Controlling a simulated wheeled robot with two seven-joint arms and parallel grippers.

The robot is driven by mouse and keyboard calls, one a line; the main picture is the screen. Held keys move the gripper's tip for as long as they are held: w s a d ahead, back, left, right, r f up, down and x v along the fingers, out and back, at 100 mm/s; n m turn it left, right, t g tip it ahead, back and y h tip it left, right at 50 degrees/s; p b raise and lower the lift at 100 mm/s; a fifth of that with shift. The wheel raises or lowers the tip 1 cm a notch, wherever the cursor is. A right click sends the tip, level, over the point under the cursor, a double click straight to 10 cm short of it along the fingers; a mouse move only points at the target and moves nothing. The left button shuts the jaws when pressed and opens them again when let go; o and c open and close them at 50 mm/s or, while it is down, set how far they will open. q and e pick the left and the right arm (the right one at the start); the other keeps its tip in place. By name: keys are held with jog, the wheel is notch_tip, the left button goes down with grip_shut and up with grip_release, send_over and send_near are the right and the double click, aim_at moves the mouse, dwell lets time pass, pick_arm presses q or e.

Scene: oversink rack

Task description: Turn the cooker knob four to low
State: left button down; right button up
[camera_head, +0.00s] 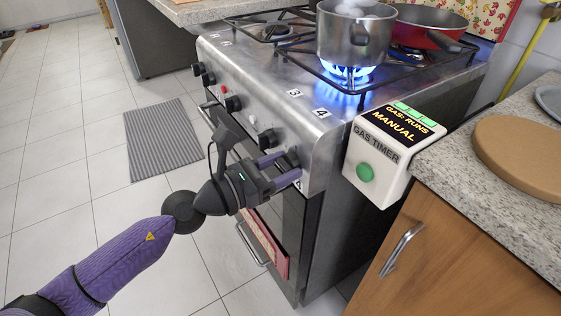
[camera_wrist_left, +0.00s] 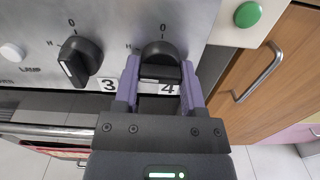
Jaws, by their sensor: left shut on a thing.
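The cooker knob four (camera_wrist_left: 160,55) is black and round, on the steel front panel above the label 4 in the left wrist view. A 0 is printed above it and an H to its left. My left gripper (camera_wrist_left: 161,88) has its two purple fingers on either side of the knob, shut on it. In the head view my left gripper (camera_head: 286,170) reaches the panel below the label 4 (camera_head: 321,113) and partly hides the knob. A blue flame (camera_head: 348,71) burns under the steel pot (camera_head: 355,35). My right gripper is not in view.
Knob three (camera_wrist_left: 80,60) is just left of the held knob. A white gas timer (camera_head: 378,160) with a green button stands right of the cooker, by a wooden cabinet (camera_head: 440,240). A red pan (camera_head: 430,20) is on the back of the cooker. Open floor lies left.

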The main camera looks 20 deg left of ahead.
pick_arm(q)
jog(key=n+p, duration=0.1)
jog(key=n, duration=0.1)
jog(key=n+p, duration=0.1)
jog(key=n, duration=0.2)
jog(key=shift+r+n+p, duration=0.2)
jog(key=shift+n+p, duration=0.1)
jog(key=shift+p, duration=0.1)
jog(key=n+p, duration=0.1)
jog(key=n, duration=0.1)
jog(key=shift+n, duration=0.4)
jog(key=n+p, duration=0.2)
jog(key=shift+n, duration=0.3)
jog(key=shift+f+n+p, duration=0.1)
jog(key=shift+n+p, duration=0.2)
jog(key=shift+n, duration=0.4)
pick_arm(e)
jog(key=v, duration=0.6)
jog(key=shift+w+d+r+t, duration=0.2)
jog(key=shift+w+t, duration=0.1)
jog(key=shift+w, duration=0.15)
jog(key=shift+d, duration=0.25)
pick_arm(q)
jog(key=shift+c, duration=0.8)
grip_release()
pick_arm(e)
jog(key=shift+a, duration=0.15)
